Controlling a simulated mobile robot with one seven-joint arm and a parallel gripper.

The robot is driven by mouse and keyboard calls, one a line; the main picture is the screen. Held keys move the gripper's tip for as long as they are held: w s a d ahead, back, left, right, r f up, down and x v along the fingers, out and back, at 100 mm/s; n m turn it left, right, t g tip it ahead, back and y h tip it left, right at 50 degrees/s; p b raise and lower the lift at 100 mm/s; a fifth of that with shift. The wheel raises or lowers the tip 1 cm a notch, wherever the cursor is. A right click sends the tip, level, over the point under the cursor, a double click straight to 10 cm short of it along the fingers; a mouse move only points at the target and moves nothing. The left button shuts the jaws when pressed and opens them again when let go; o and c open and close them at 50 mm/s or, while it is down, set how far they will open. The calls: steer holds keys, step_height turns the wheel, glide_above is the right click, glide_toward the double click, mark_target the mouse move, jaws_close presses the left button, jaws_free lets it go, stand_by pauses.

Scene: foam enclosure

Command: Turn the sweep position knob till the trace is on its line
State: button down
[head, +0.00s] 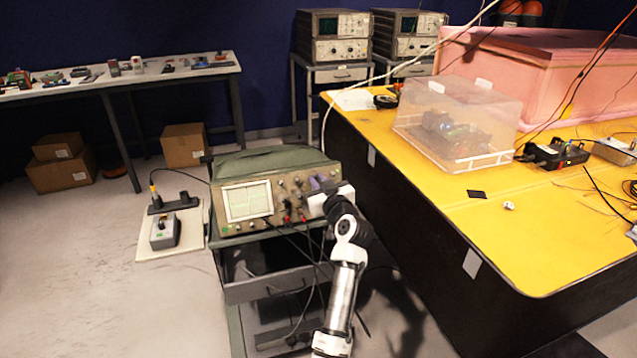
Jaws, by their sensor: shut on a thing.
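An oscilloscope (236,228) with a green cover on top stands on a grey cart. Its lit screen (248,200) shows a pale green trace; the picture is too small to tell how the trace sits against its line. Several knobs (283,190) are on the panel right of the screen. My gripper (318,203) is at the right part of this panel, shut on a knob there. The gripper and wrist hide the held knob, so I cannot tell which one it is.
Dark cables (290,222) hang from the panel's lower sockets in front of the cart (236,292). A yellow-topped bench (490,240) stands close on the right, with a clear box (455,125) on it. The floor at left is mostly free.

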steer(key=shift+m, duration=0.3)
steer(key=m+h+p, duration=0.1)
steer(key=m+p, duration=0.1)
steer(key=m, duration=0.1)
steer(key=m+h+p, duration=0.1)
steer(key=m, duration=0.2)
steer(key=shift+s+a+r+t+p, duration=0.1)
steer(key=shift+a+r+t+p, duration=0.1)
steer(key=shift+t+p, duration=0.2)
steer(key=m+h+p, duration=0.1)
steer(key=m+p, duration=0.1)
steer(key=shift+m+h, duration=0.3)
steer(key=shift+h, duration=0.1)
steer(key=shift+p, duration=0.3)
steer(key=shift+f+m, duration=0.2)
steer(key=shift+m, duration=0.2)
steer(key=c, duration=1.7)
jaws_free()
steer(key=shift+c, duration=0.2)
steer(key=shift+s, duration=0.15)
